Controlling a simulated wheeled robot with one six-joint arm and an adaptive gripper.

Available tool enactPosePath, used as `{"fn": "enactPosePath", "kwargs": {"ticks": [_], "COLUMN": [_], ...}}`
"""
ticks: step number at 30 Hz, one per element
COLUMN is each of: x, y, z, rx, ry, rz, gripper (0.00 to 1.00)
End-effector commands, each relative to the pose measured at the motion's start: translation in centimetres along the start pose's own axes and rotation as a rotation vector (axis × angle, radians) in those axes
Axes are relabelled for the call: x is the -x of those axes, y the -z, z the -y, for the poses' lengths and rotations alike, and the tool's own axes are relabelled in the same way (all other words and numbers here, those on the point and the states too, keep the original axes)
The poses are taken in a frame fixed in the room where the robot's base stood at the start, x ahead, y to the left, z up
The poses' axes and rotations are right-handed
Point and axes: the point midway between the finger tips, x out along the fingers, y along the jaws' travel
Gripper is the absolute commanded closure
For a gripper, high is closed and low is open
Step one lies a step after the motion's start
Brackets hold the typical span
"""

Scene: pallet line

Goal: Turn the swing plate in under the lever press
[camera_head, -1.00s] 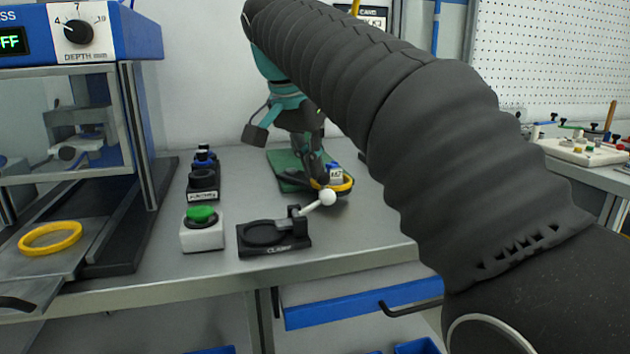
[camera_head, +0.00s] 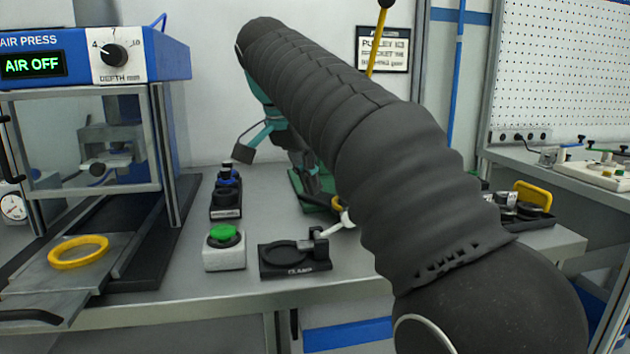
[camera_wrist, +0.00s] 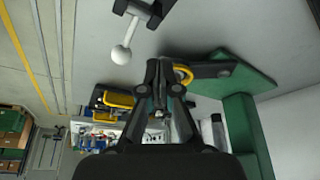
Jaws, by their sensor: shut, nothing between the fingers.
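The swing plate (camera_wrist: 205,69) is a dark arm holding a yellow ring (camera_wrist: 183,74). It sticks out beside the green base (camera_wrist: 245,80) of the lever press in the wrist view. In the head view only a bit of the yellow ring (camera_head: 337,202) and the green base (camera_head: 300,190) show; my arm hides the rest. A green column (camera_wrist: 240,115) stands at the base. A yellow lever with a black knob (camera_head: 385,4) rises behind my arm. My gripper (camera_wrist: 162,66) is shut and empty, its fingertips close beside the yellow ring; I cannot tell whether they touch.
A clamp (camera_head: 280,268) with a white ball handle (camera_head: 347,218) stands in front. Left of it are a green button (camera_head: 223,234) and the air press (camera_head: 110,60), with a yellow ring (camera_head: 78,252) on its tray. Parts with a yellow handle (camera_head: 534,195) lie at the right.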

Motion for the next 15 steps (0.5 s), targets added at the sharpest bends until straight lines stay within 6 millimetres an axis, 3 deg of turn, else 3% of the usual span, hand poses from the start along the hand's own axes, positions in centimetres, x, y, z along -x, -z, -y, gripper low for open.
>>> {"fn": "enactPosePath", "kwargs": {"ticks": [13,15], "x": [-8.4,-8.4], "y": [-0.1,1.3], "z": [-0.1,-0.1], "rx": [-0.001,-0.003], "ry": [-0.001,-0.001], "rz": [0.001,0.0], "gripper": [1.0,1.0]}}
